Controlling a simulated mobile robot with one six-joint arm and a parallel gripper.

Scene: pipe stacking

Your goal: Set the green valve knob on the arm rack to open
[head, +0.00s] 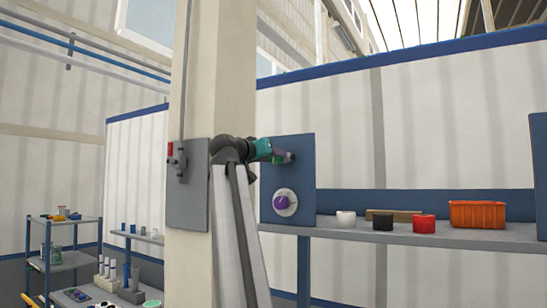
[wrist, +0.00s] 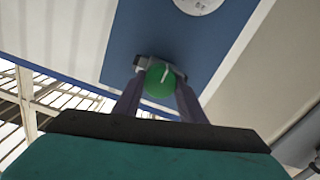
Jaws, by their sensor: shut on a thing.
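The green valve knob (wrist: 160,80) sits between the two fingers of my gripper (wrist: 155,88) in the wrist view, at the blue panel (wrist: 135,38). The fingers are shut on its sides. A short white mark on the knob slants across its face; the setting it stands at cannot be told. In the head view my gripper (head: 282,157) reaches the upper part of the blue panel (head: 305,185) and hides the green knob. A purple knob (head: 281,202) on a white dial is below it on the same panel. Part of a white dial (wrist: 198,4) shows at the wrist view's top edge.
A shelf (head: 450,234) right of the panel holds a white cup (head: 346,219), a black cup (head: 383,222), a red cup (head: 424,224) and an orange basket (head: 478,215). A column with a grey switch box (head: 195,200) stands to the left.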

